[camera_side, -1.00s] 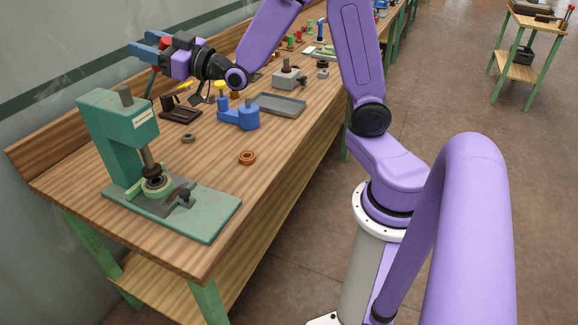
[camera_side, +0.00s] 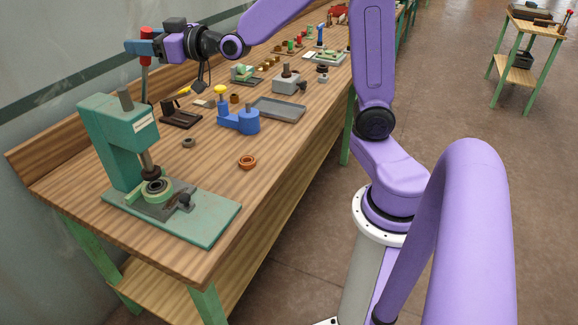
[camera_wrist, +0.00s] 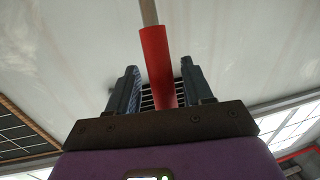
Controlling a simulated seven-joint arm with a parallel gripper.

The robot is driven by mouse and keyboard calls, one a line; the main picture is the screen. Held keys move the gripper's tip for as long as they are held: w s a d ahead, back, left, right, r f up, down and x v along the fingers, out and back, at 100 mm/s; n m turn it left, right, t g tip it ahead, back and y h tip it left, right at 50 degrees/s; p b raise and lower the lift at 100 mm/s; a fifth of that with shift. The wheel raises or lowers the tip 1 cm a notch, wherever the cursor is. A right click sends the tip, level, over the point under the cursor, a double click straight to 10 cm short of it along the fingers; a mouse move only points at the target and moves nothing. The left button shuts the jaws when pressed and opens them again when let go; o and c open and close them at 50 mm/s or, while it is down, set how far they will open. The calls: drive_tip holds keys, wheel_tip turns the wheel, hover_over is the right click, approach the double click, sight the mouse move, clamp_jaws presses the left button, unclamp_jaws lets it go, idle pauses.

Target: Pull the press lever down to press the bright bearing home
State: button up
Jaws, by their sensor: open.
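The green press (camera_side: 112,135) stands at the near left end of the bench. Its lever points up behind the press head, with a red grip (camera_side: 146,62). My gripper (camera_side: 134,47) is open at the red grip, high above the bench. In the wrist view the red grip (camera_wrist: 157,68) runs between the two fingers of my gripper (camera_wrist: 160,85), with gaps visible on both sides. A ring, seemingly the bearing (camera_side: 157,186), sits on the press base under the dark ram (camera_side: 150,172). Its seating depth is too small to tell.
An orange ring (camera_side: 247,162) and a dark ring (camera_side: 188,143) lie on the bench. A blue fixture (camera_side: 240,122), a dark stand (camera_side: 181,115) and a grey tray (camera_side: 280,108) stand farther along. The wall is close on the left.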

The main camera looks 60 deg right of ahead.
drive_tip(key=s+d, duration=0.3)
drive_tip(key=s, duration=1.1)
drive_tip(key=s+a+f+n+g+y, duration=0.4)
drive_tip(key=s+a+f+n+g, duration=0.1)
drive_tip(key=s+a+f+g, duration=0.45)
drive_tip(key=s+f+n+g+h, duration=0.4)
drive_tip(key=s+f+g, duration=0.3)
drive_tip(key=s, duration=0.4)
drive_tip(key=shift+s+d+f, duration=0.2)
drive_tip(key=shift+f, duration=0.45)
drive_tip(key=shift+h, duration=0.3)
